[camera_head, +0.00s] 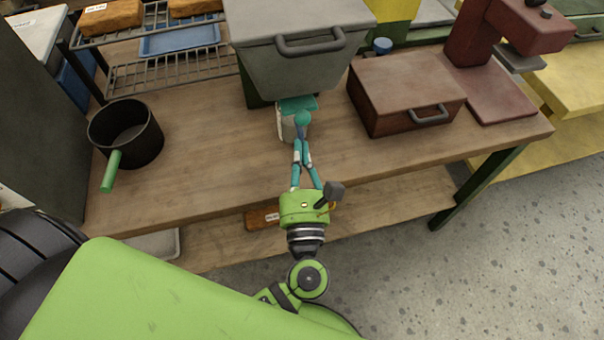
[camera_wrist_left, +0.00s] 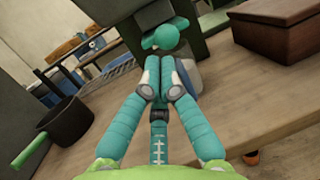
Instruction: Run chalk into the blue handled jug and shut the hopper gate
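The grey hopper (camera_head: 298,62) stands at the back of the bench. A teal gate (camera_head: 298,103) with a round teal knob (camera_head: 302,118) sits under its front, and the knob also shows in the left wrist view (camera_wrist_left: 165,36). A whitish jug (camera_head: 286,128) stands beneath, partly hidden by the knob and my gripper; a blue patch on it (camera_wrist_left: 210,78) shows in the left wrist view. My left gripper (camera_head: 301,148) has its fingertips together just in front of the knob and jug. Whether anything thin lies between the tips is hidden. No chalk is visible.
A black pot (camera_head: 125,135) with a green handle stands at the left. A brown box (camera_head: 405,90) and a dark red machine (camera_head: 490,85) stand at the right. A wire rack (camera_head: 172,72) is at the back left. The bench front (camera_head: 225,185) is mostly clear.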

